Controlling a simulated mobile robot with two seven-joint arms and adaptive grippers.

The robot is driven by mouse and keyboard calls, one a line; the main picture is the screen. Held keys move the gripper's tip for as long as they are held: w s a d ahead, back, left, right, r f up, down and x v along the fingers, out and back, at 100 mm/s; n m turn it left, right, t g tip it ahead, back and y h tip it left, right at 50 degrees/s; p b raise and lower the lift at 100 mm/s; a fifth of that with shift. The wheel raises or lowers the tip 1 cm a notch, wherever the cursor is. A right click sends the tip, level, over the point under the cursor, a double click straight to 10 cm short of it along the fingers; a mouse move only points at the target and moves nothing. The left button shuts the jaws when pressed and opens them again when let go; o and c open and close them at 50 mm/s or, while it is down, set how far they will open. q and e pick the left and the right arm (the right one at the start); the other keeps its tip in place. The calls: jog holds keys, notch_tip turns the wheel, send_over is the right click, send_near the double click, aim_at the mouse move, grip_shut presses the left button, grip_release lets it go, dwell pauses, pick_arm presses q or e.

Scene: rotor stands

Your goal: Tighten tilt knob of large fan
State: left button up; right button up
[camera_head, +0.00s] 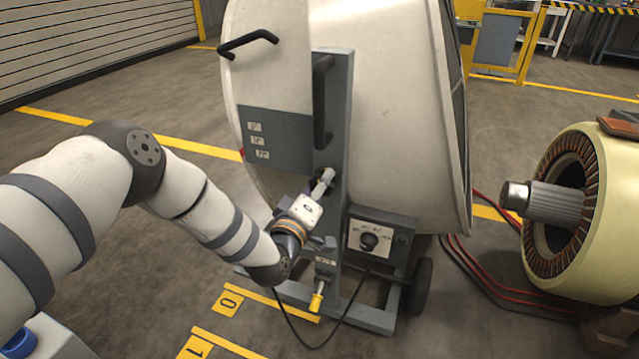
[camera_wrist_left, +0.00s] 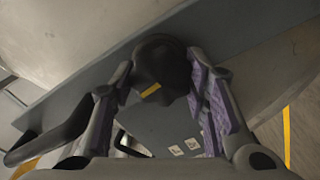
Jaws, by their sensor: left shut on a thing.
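The large fan (camera_head: 385,110) has a big white round housing on a grey upright post (camera_head: 338,110). In the left wrist view, the dark tilt knob (camera_wrist_left: 165,58) with a yellow mark sits against the grey post. My left gripper (camera_head: 324,184) reaches the post from the front left at mid height. In the left wrist view, the fingers of my left gripper (camera_wrist_left: 160,75) are on either side of the knob and shut on it. In the head view the gripper mostly hides the knob. My right gripper is in neither view.
A control box with a dial (camera_head: 369,240) and a yellow-tipped part (camera_head: 316,301) sit low on the stand, with a cable below. Black handles (camera_head: 323,100) project from the fan. A large motor (camera_head: 570,215) stands at right, with red cables on the floor. Floor at left is clear.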

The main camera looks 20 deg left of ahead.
pick_arm(q)
jog(key=shift+m, duration=0.6)
jog(key=o, duration=1.1)
jog(key=shift+o, duration=0.2)
jog(key=s, duration=1.2)
jog(key=shift+a, duration=0.25)
